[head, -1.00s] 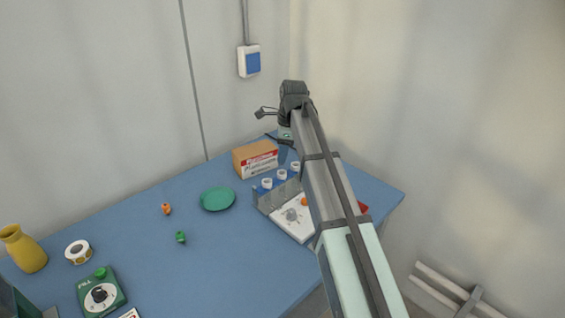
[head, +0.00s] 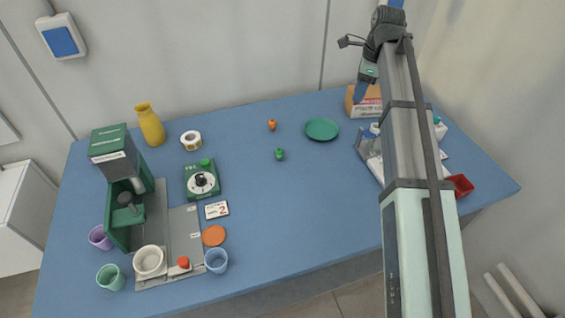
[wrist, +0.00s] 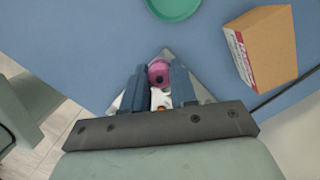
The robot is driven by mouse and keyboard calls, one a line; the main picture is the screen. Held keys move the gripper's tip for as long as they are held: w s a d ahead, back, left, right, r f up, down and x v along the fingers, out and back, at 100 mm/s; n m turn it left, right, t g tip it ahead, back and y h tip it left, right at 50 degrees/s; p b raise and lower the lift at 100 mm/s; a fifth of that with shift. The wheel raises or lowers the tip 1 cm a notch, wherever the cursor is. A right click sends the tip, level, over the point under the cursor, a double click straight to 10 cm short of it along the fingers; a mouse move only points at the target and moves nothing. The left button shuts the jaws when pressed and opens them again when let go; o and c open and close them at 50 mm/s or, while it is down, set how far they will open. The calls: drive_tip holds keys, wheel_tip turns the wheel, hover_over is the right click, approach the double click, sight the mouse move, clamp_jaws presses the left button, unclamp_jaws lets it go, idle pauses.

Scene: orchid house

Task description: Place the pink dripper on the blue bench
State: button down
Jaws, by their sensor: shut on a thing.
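The pink dripper (wrist: 158,73) shows in the wrist view between the two blue fingers of my gripper (wrist: 159,82), which is shut on it. In the head view my gripper (head: 363,90) is near the cardboard box at the back right of the bench; the dripper cannot be made out there. The blue bench (head: 300,210) fills the middle of the head view. Its surface also shows below my gripper in the wrist view (wrist: 80,45). The dripper appears held above the bench; its exact height cannot be told.
A cardboard box (head: 368,105), a green saucer (head: 322,129) and a red tray (head: 461,185) are at the right. A green machine (head: 117,160), cups, a yellow vase (head: 150,126) and a dial box (head: 201,180) stand left. The bench's middle front is clear.

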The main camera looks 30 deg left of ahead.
drive_tip(key=s+a+f+n, duration=0.2)
drive_tip(key=s+a+f, duration=0.2)
drive_tip(key=s+a, duration=0.5)
drive_tip(key=shift+n, duration=0.3)
drive_tip(key=shift+s+d+f, duration=0.25)
drive_tip(key=shift+s+f, duration=0.7)
drive_tip(key=shift+f, duration=1.2)
drive_tip(key=shift+s+d+f, duration=0.25)
drive_tip(key=shift+s+f, duration=0.65)
drive_tip(key=shift+f, duration=1.25)
drive_tip(key=shift+s+d+f, duration=0.25)
drive_tip(key=shift+s+f, duration=0.7)
drive_tip(key=shift+f, duration=1.2)
drive_tip(key=shift+f, duration=0.1)
drive_tip(key=c, duration=0.9)
unclamp_jaws()
wheel_tip(320, 180, up, 12)
drive_tip(key=d, duration=0.1)
drive_tip(key=shift+w+d, duration=0.3)
drive_tip(key=shift+d, duration=0.05)
